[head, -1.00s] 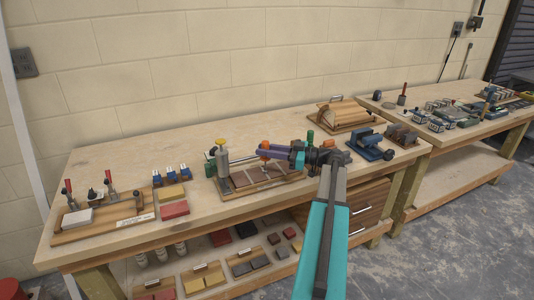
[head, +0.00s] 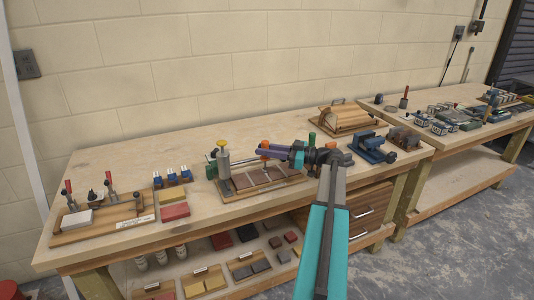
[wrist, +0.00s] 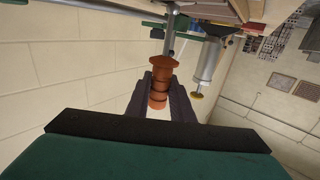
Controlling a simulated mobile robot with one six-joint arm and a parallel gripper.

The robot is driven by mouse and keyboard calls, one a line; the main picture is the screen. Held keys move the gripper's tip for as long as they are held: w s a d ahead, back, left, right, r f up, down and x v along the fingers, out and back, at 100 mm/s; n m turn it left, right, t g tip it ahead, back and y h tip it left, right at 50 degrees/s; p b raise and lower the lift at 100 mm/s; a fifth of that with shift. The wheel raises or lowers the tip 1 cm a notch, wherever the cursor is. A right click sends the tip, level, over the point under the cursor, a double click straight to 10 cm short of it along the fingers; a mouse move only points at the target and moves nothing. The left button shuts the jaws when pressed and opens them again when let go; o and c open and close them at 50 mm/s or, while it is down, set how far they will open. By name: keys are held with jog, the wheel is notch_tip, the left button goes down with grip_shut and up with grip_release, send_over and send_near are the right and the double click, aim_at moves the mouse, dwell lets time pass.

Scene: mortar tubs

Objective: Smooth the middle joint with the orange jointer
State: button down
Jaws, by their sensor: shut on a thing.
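The orange jointer (wrist: 159,84) is between the two dark fingers of my gripper (wrist: 160,78) in the wrist view. Its ribbed orange handle is gripped, and a grey metal rod (wrist: 170,38) extends away from it. In the head view, my gripper (head: 264,151) is over a wooden board (head: 232,197) with reddish-brown bricks (head: 262,177) in a row. Orange shows above and below the fingers there. The joints between the bricks are too small to judge, and I cannot tell whether the jointer touches them.
A grey cylinder with a yellow knob (head: 223,160) stands at the board's left end, close to my gripper. A green upright piece (head: 312,138) is behind my wrist. A blue vise (head: 371,146) is to the right. Bare bench top lies behind the board.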

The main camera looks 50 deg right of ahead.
jog(key=shift+w+d, duration=0.15)
jog(key=shift+w, duration=0.2)
dwell(0.3)
jog(key=shift+w+d+b, duration=0.2)
jog(key=shift+w+b, duration=0.25)
jog(key=shift+b, duration=0.2)
jog(key=shift+w+d+f, duration=0.1)
jog(key=shift+w, duration=0.1)
jog(key=shift+w+d+b, duration=0.15)
jog(key=shift+w+b, duration=0.3)
jog(key=shift+b, duration=0.2)
jog(key=shift+s+f, duration=0.1)
jog(key=shift+s+a+b, duration=0.25)
jog(key=shift+s+b, duration=0.15)
jog(key=shift+b, duration=0.1)
jog(key=shift+s, duration=0.15)
